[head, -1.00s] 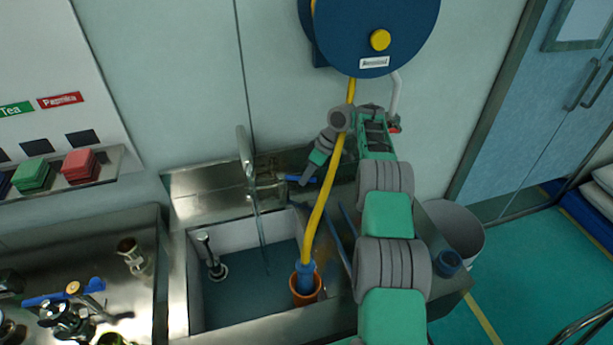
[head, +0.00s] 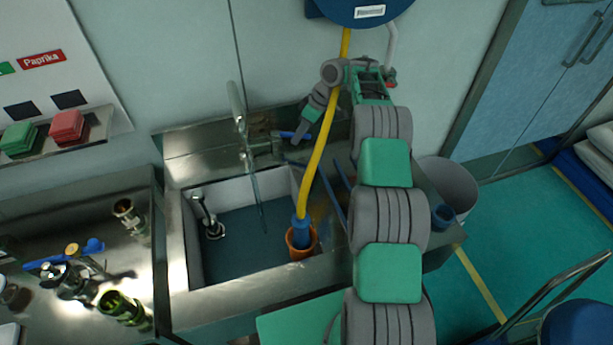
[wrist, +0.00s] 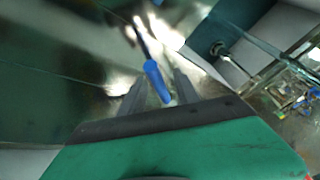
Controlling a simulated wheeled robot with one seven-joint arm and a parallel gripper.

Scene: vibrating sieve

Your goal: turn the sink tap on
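The metal sink tap (head: 240,122) stands at the back edge of the sink (head: 192,254), with its tall spout upright. Its blue lever (head: 288,134) points right from the tap base; the lever also shows in the wrist view (wrist: 157,82). My gripper (head: 297,141) is low beside the lever, to the right of the tap base. In the wrist view my gripper (wrist: 157,92) has its two grey fingers apart, with the blue lever end appearing between them. I cannot tell whether either finger touches it. A thin pale strip hangs below the tap; I cannot tell whether it is water.
A yellow hose (head: 318,165) passes in front of my wrist into an orange cup (head: 300,250) in the sink. A grey bin (head: 452,185) stands right of the counter. Valves and fittings (head: 75,275) lie on the left counter. Open floor lies right.

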